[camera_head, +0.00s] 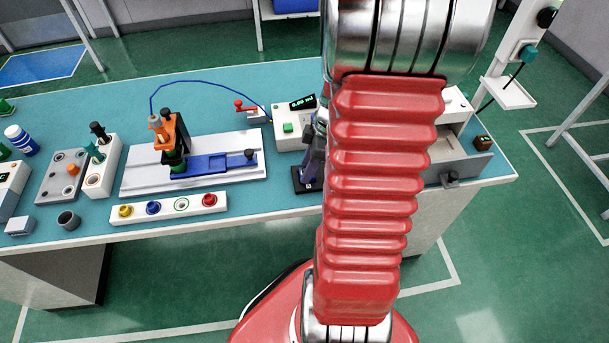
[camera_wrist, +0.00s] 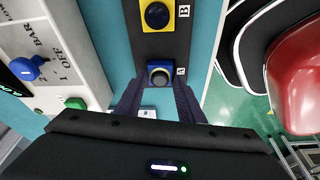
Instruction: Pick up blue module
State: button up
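The fingers stand apart, with a gap seeming to show between each and the module; I see no clear contact. In the head view my gripper (camera_head: 312,160) is over the dark strip's base (camera_head: 297,183), partly behind my red arm. The blue module is hidden there.
A yellow module (camera_wrist: 157,16) marked B sits on the same strip beyond the blue one. A white control box (camera_head: 287,128) with a green button (camera_wrist: 75,103) and blue knob (camera_wrist: 28,68) stands close left. A grey-walled bin (camera_head: 458,168) is to the right.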

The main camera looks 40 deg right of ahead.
jog(key=c, duration=0.6)
jog(key=shift+o, duration=0.2)
jog(key=shift+r, duration=0.25)
jog(key=shift+c, duration=1.2)
notch_tip(320, 180, up, 10)
jog(key=shift+f, duration=0.25)
jog(key=shift+w+a, duration=0.1)
